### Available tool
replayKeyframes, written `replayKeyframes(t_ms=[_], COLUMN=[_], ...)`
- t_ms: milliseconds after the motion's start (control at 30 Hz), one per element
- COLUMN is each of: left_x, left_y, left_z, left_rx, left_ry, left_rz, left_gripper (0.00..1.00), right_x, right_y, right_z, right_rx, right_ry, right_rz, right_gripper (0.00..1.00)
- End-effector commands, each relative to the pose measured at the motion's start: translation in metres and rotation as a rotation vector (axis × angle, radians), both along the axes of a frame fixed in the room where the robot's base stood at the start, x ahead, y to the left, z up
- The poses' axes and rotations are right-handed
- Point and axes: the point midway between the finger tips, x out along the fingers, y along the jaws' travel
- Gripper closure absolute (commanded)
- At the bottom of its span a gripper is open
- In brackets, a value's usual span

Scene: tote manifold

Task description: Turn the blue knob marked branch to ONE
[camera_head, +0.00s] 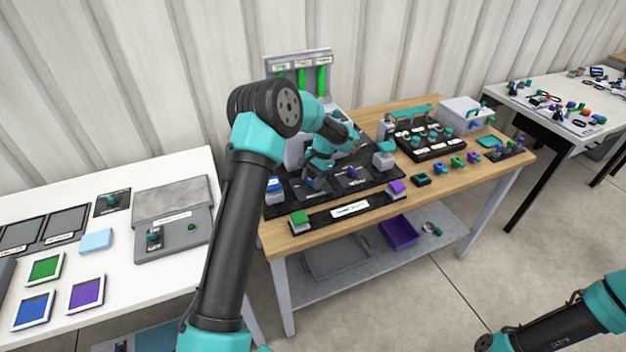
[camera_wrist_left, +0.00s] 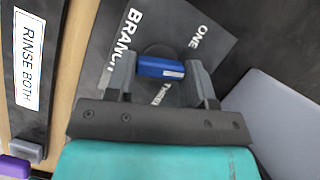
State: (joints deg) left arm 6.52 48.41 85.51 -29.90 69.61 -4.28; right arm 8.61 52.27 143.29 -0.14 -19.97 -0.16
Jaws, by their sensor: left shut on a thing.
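The blue knob (camera_wrist_left: 162,67) shows in the left wrist view as a short bar on a dark round base. It sits on a dark plate lettered BRANCH (camera_wrist_left: 128,38), with ONE at the upper right and another word below the knob, partly hidden. My left gripper (camera_wrist_left: 163,78) has a finger at each end of the knob and is shut on it. A small pale mark shows on the knob's right part. In the head view my left gripper (camera_head: 314,184) is down at the dark panel (camera_head: 352,190) and hides the knob. My right gripper is out of view.
A RINSE BOTH sign (camera_wrist_left: 28,62) lies left in the wrist view. A white table (camera_head: 120,276) is at left.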

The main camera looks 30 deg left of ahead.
Motion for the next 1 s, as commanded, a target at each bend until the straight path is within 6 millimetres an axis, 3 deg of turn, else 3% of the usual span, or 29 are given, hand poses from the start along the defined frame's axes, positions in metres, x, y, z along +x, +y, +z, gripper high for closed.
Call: replayKeyframes(t_ms=[600, 1000], left_x=[0.0005, 0.0002], left_y=[0.0040, 0.0046], left_z=[0.0004, 0.0006], left_rx=[0.000, 0.001], left_ry=[-0.001, -0.001], left_rz=[0.557, 0.721], left_gripper=[0.75, 0.75], right_x=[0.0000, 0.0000], right_y=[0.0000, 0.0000], right_z=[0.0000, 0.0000], right_rx=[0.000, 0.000], right_ry=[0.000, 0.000], right_rz=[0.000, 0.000], right_gripper=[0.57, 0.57])
